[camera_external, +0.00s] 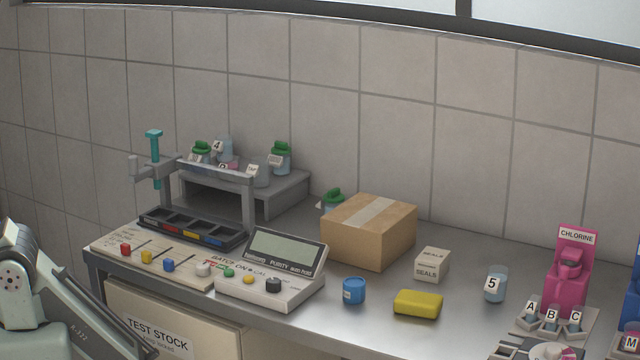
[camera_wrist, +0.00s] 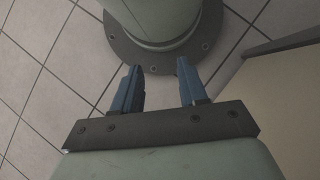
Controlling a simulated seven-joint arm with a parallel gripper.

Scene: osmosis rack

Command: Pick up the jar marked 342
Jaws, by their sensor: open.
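No label reading 342 can be made out in either view. Several small jars stand on and by a grey raised shelf at the back left of the bench: a green-lidded jar (camera_external: 281,158), another green-lidded jar (camera_external: 201,151), and a clear jar marked 4 (camera_external: 223,150). A further green-lidded jar (camera_external: 332,199) is partly hidden behind the cardboard box. A jar marked 5 (camera_external: 496,284) stands at the right. In the wrist view my gripper (camera_wrist: 158,82) is open and empty, over the floor by my base, away from the bench.
A grey frame with a teal-handled post (camera_external: 154,160) stands before the shelf (camera_external: 245,190). A cardboard box (camera_external: 368,232), control console (camera_external: 270,275), blue cup (camera_external: 354,291), yellow sponge (camera_external: 418,304), seals box (camera_external: 432,265) and pink chlorine dispenser (camera_external: 570,275) occupy the bench.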

